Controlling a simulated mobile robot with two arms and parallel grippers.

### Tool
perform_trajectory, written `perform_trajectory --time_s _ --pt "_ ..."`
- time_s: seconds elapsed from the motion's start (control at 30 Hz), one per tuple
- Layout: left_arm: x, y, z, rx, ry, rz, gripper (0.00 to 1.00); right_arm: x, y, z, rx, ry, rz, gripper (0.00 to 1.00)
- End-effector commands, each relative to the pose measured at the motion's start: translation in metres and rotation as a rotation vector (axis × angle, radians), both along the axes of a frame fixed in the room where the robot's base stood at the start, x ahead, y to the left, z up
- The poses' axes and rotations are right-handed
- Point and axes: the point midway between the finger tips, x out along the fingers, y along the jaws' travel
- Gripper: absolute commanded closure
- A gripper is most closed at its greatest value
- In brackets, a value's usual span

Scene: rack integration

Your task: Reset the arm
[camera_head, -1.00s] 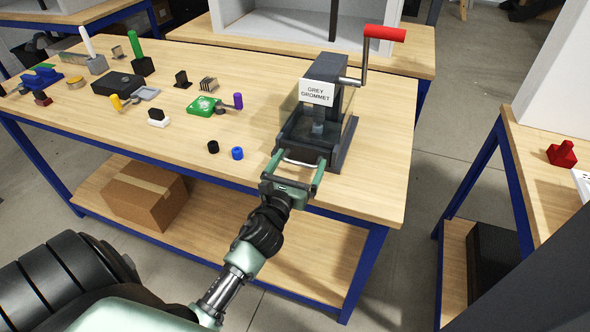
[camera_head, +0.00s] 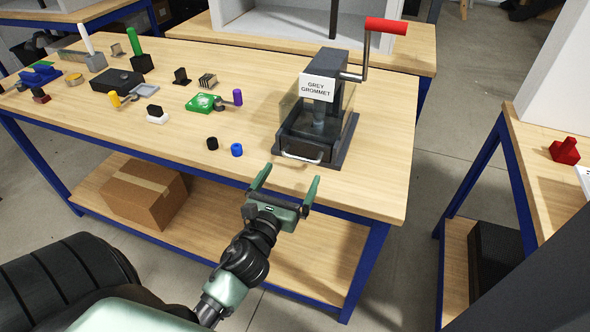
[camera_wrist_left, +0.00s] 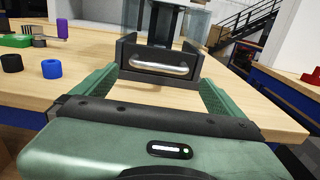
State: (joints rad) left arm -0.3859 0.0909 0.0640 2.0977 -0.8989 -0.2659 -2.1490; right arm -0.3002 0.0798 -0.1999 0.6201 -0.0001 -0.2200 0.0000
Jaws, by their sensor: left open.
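My left gripper (camera_head: 286,188) is open and empty in the head view, with its two green fingers spread at the front edge of the table. In the left wrist view its fingers (camera_wrist_left: 146,88) stand apart on either side of the drawer handle of the press, with clear space before it. The press (camera_head: 318,110) bears a "GREY GROMMET" label and has a red-handled crank. Its drawer handle (camera_head: 303,157) is a light metal bar, apart from my fingers. My right gripper is not in view.
The wooden table (camera_head: 330,190) also holds a black ring (camera_head: 212,143), a blue ring (camera_head: 237,149), a green board (camera_head: 203,102) and several small parts and tools. A cardboard box (camera_head: 145,192) sits on the lower shelf. A second table with a red part (camera_head: 565,151) stands right.

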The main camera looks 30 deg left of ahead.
Motion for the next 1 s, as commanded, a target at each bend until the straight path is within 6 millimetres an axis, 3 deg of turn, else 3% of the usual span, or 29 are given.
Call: perform_trajectory --time_s 0.67,0.77,0.83,1.0 --pt "-0.007 -0.001 0.0 -0.027 0.0 0.006 0.0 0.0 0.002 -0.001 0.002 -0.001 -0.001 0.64" --pt "-0.012 0.004 -0.005 -0.176 0.0 0.043 0.0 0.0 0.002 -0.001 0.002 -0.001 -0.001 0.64" --pt "-0.02 0.008 -0.014 -0.38 0.001 0.097 0.0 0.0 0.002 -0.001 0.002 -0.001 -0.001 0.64" --pt "-0.054 0.007 -0.054 -1.074 0.002 0.334 0.0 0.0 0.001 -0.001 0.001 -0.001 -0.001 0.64"
